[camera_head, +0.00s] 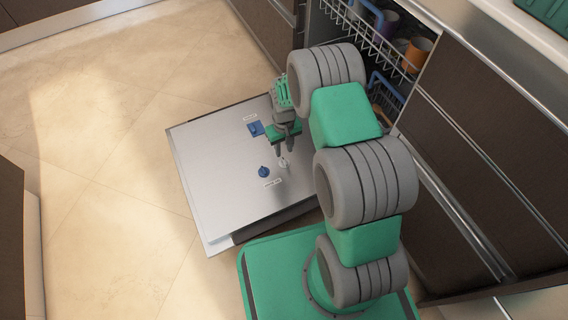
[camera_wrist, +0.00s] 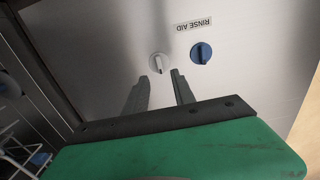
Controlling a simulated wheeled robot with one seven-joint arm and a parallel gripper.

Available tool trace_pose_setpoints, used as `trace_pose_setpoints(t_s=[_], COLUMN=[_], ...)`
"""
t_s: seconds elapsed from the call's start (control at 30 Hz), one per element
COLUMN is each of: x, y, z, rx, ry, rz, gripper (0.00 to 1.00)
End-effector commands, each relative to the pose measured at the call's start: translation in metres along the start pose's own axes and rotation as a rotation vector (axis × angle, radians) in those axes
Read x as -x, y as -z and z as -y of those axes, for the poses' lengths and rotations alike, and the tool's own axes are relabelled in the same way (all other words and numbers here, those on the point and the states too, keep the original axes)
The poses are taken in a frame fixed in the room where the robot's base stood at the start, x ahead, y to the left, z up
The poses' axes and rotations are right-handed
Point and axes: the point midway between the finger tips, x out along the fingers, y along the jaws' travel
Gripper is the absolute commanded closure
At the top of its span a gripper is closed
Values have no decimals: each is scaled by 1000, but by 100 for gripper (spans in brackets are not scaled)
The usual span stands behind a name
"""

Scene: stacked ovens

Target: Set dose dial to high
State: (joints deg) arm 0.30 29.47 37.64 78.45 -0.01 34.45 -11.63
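The inside of the open dishwasher door (camera_head: 215,190) holds a small white dial (camera_head: 283,163) and a dark blue knob (camera_head: 263,171). In the wrist view the white dial (camera_wrist: 157,64) has a raised bar across it. No dose or high marking is readable. My gripper (camera_head: 284,153) points down at the white dial; it also shows in the wrist view (camera_wrist: 159,75). Its fingers are apart with nothing between them, and the dial shows just beyond their tips.
The dishwasher rack (camera_head: 375,40) with cups stands behind my arm. Dark cabinet fronts (camera_head: 480,160) are at the right. The tiled floor (camera_head: 110,130) at the left is clear.

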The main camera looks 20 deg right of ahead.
Motion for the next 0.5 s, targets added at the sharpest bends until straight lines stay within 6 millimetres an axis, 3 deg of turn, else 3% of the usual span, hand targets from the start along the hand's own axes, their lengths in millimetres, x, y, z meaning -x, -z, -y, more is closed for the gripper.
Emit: trace_pose_setpoints(t_s=[0.1,0.23,0.5], x=[-29,-51,-61], y=[-1,0,0], z=[0,0,0], rx=[-1,-1,-2], ry=[0,0,0], rz=[2,1,-1], gripper=[69,69,69])
